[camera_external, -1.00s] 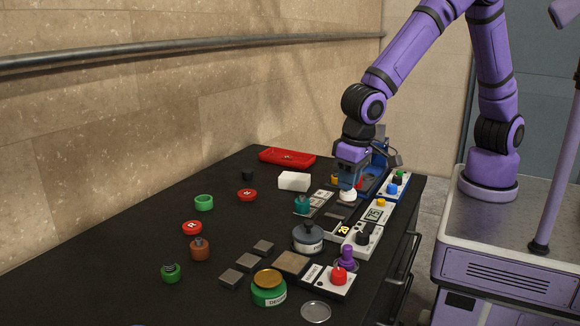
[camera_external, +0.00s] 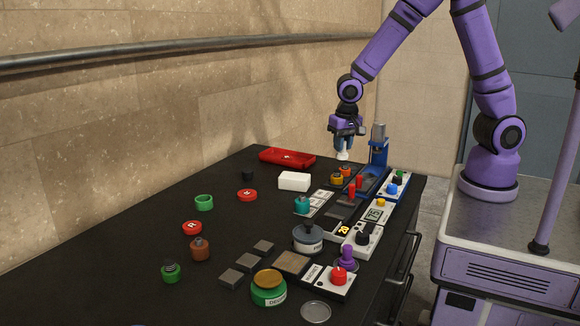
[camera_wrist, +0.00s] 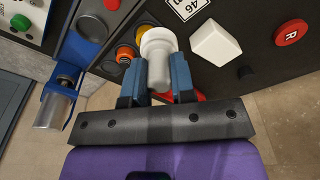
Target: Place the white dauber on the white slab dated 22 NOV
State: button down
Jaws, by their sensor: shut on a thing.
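My gripper (camera_external: 345,143) is shut on the white dauber (camera_external: 343,155) and holds it in the air above the far end of the black table. In the wrist view the dauber (camera_wrist: 160,62) sits between the two blue fingers (camera_wrist: 157,80), its wide round end pointing away from the palm. White labelled plates (camera_external: 322,197) lie mid-table, right of the white block; their print is too small to read. One white plate marked 46 (camera_wrist: 187,8) shows at the top of the wrist view. I cannot make out the date 22 NOV on any slab.
A blue press (camera_external: 378,150) stands just right of the gripper, with orange and yellow daubers (camera_external: 340,176) near it. A white block (camera_external: 294,181) and a red tray (camera_external: 287,157) lie to the left.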

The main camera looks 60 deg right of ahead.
notch_tip(320, 180, down, 2)
jog(key=shift+f, duration=0.15)
jog(key=shift+w+f, duration=0.1)
jog(key=shift+f, duration=0.25)
jog(key=shift+w+f, duration=0.1)
jog(key=shift+w, duration=0.2)
send_over(293, 175)
jog(key=shift+s+f, duration=0.45)
jog(key=shift+f, duration=0.3)
jog(key=shift+w+f, duration=0.15)
jog(key=shift+f, duration=1.6)
jog(key=shift+f, duration=0.15)
jog(key=c, duration=1)
grip_release()
jog(key=shift+o, duration=0.2)
